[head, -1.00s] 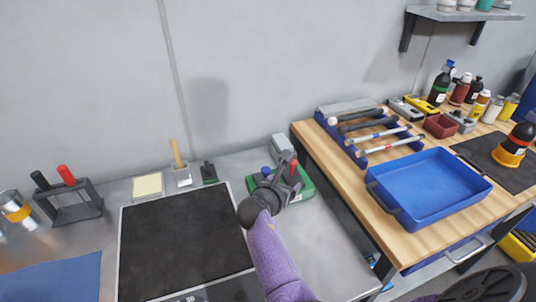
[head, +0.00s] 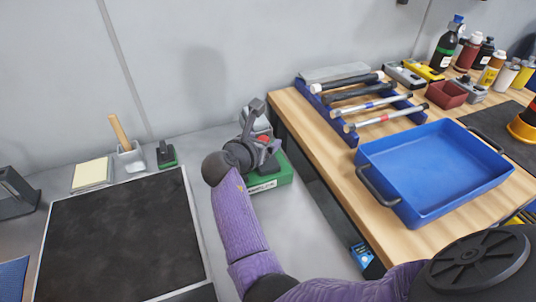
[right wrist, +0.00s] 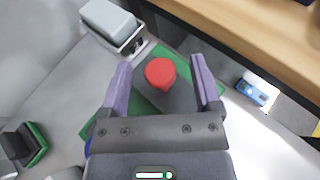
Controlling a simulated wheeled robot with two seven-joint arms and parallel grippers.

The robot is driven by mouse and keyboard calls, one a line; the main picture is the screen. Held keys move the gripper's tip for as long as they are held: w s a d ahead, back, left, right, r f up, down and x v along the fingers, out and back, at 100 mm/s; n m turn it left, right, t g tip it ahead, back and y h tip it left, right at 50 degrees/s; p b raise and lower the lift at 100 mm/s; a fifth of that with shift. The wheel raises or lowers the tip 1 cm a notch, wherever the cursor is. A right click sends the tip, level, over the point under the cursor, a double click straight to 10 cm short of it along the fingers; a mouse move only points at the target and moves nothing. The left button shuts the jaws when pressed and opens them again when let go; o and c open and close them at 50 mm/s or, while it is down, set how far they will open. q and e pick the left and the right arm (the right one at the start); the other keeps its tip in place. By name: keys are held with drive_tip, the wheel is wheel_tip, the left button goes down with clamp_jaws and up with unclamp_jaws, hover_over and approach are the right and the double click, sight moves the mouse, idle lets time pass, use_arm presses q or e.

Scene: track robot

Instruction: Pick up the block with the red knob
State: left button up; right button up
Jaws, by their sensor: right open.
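The red knob (right wrist: 160,72) stands on a dark grey block (right wrist: 182,98) on a green base (right wrist: 97,122) in the right wrist view. My right gripper (right wrist: 161,82) is open, with one purple finger on each side of the knob and no clear contact. In the head view the green base (head: 270,180) is on the grey bench by the wall, and my right gripper (head: 258,128) is over it, hiding most of the block. A bit of red shows beside the gripper. My left gripper is not in view.
A grey-lidded container (right wrist: 108,20) stands close by the green base. The wooden table (head: 330,170) with a blue tray (head: 435,170) and a tool rack (head: 350,128) is to the right. A black mat (head: 120,240) lies at the left.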

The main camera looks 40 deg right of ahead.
clamp_jaws()
idle(1.3)
